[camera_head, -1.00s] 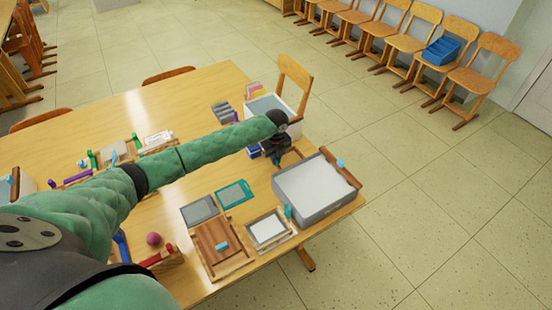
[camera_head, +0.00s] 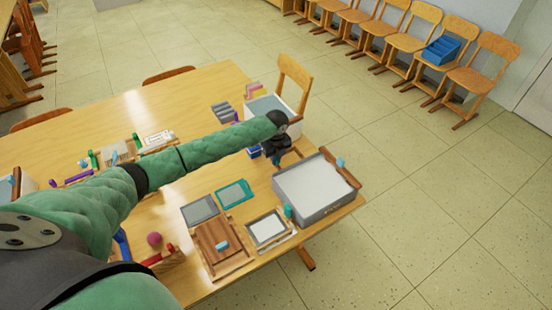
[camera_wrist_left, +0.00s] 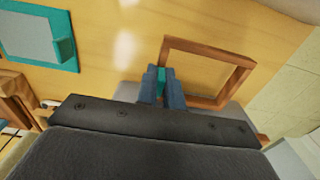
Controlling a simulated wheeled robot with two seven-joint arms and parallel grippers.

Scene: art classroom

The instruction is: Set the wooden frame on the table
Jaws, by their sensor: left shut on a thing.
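The wooden frame (camera_wrist_left: 212,46) is an empty brown rectangle in the left wrist view. My left gripper (camera_head: 275,153) is over the right part of the table, just behind the grey tray. In the wrist view its fingers (camera_wrist_left: 161,76) are shut on a teal piece at the frame's near left corner. The frame is over the yellow table top (camera_head: 200,90); I cannot tell whether it touches. In the head view the gripper and arm hide most of the frame. My right gripper is not in view.
A grey tray (camera_head: 316,211) stands at the table's right edge. A teal-edged screen (camera_head: 246,186), a grey panel (camera_head: 187,213) and a white-centred frame (camera_head: 289,236) lie in front. A white bin (camera_head: 297,129) stands behind my gripper. Small tools crowd the left.

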